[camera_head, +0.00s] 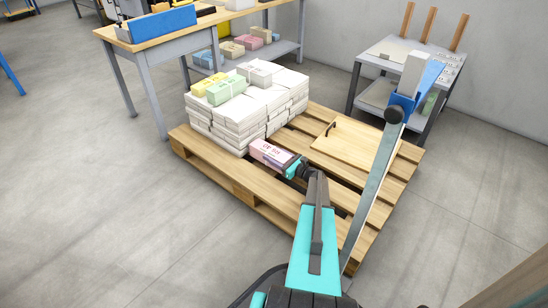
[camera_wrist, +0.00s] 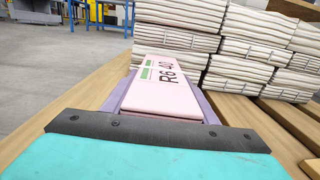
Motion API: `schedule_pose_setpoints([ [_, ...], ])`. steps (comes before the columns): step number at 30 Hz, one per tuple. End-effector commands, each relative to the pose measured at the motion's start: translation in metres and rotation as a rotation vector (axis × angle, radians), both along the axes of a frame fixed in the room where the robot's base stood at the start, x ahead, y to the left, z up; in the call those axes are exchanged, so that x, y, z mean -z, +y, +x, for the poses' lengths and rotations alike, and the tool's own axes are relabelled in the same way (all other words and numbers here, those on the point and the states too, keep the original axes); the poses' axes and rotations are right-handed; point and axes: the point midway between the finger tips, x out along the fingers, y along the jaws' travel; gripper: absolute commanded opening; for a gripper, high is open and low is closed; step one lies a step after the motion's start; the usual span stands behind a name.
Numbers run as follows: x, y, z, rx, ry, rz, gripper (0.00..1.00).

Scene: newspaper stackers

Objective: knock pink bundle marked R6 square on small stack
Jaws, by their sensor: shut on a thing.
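The pink bundle marked R6 (camera_wrist: 168,82) points away from my gripper in the wrist view, its white label and green stripes facing up. A purple layer (camera_wrist: 124,92) shows along both its sides; I cannot tell whether this is another bundle. In the head view the pink bundle (camera_head: 268,152) is low over the pallet, at the front corner of the white newspaper stack (camera_head: 235,130). My gripper (camera_head: 296,168) is shut on its near end; the dark gripper edge (camera_wrist: 150,128) hides that end. Whether the bundle touches the stack is unclear.
The wooden pallet (camera_head: 215,168) carries the stack and a flat board with a handle (camera_head: 350,143). Green (camera_head: 226,90), yellow (camera_head: 207,83) and white tied bundles (camera_head: 259,72) top the stack. A grey side table (camera_head: 410,60) stands behind right, a workbench (camera_head: 145,75) behind left.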

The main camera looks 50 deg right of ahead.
Motion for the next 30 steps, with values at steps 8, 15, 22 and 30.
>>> schedule_pose_setpoints([
  [8,-0.003,0.000,0.004,0.000,-0.006,0.001,0.00],
  [15,-0.003,0.000,0.006,0.000,-0.006,0.001,0.00],
  [22,-0.003,0.000,0.008,0.000,-0.006,0.001,0.00],
  [30,-0.003,0.000,0.011,0.000,-0.006,0.001,0.00],
])
